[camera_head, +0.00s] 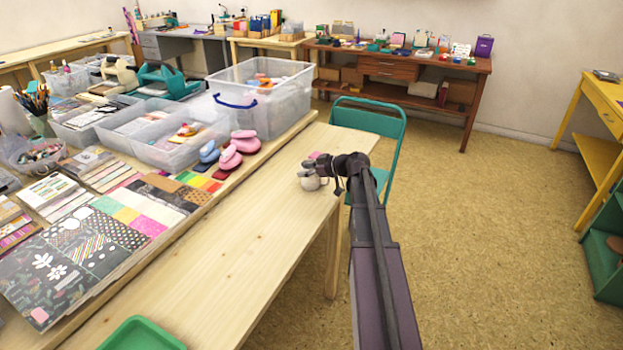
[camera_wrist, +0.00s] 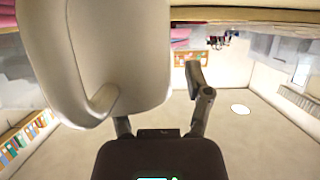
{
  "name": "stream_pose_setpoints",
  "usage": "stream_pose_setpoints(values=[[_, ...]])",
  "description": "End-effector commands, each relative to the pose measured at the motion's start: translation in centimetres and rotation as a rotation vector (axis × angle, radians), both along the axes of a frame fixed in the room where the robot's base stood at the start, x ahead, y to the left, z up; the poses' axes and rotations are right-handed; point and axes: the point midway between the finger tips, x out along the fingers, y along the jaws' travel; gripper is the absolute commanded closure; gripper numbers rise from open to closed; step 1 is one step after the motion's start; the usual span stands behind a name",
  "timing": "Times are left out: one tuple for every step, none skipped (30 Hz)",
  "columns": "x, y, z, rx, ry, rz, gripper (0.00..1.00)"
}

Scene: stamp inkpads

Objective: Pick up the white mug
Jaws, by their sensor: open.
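The white mug (camera_head: 310,184) stands on the wooden table near its right edge, partly covered by my gripper in the head view. In the wrist view the mug (camera_wrist: 95,50) is large and pale at the left, with its handle (camera_wrist: 98,105) towards the gripper. My gripper (camera_head: 325,166) is at the mug, at the end of the arm reaching in from below. In the wrist view my gripper (camera_wrist: 160,105) is open. One finger is clear to the right of the mug; the other is mostly hidden behind the mug and handle. Contact cannot be told.
A small pink thing (camera_head: 315,155) lies just behind the gripper. Pink and blue stampers (camera_head: 230,155) and clear bins (camera_head: 262,95) stand to the left. A green tray (camera_head: 142,335) is at the near end. A teal chair (camera_head: 372,120) stands beyond the table edge. The table's middle is clear.

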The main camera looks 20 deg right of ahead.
Motion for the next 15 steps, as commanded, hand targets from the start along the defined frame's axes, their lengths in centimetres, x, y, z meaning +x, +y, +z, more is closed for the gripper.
stream_pose_setpoints(values=[[-0.01,-0.01,0.00,0.000,0.000,0.000,0.36],[-0.01,-0.01,0.00,0.000,0.000,0.000,0.36],[-0.01,-0.01,0.00,0.000,0.000,0.000,0.36],[-0.01,-0.01,0.00,0.000,0.000,0.000,0.36],[-0.01,-0.01,0.00,0.000,0.000,0.000,0.45],[-0.01,-0.01,0.00,0.000,0.000,0.000,0.57],[-0.01,-0.01,0.00,0.000,0.000,0.000,0.66],[-0.01,-0.01,-0.01,0.000,0.000,0.000,0.75],[-0.01,-0.01,-0.01,0.000,0.000,0.000,0.87],[-0.01,-0.01,-0.01,0.000,0.000,0.000,0.96],[-0.01,-0.01,-0.01,0.000,0.000,0.000,1.00],[0.00,0.00,-0.01,0.000,0.000,0.000,1.00],[0.00,0.00,-0.01,0.000,0.000,0.000,1.00],[0.00,0.00,-0.01,0.000,0.000,0.000,1.00],[0.00,0.00,-0.01,0.000,0.000,0.000,1.00]])
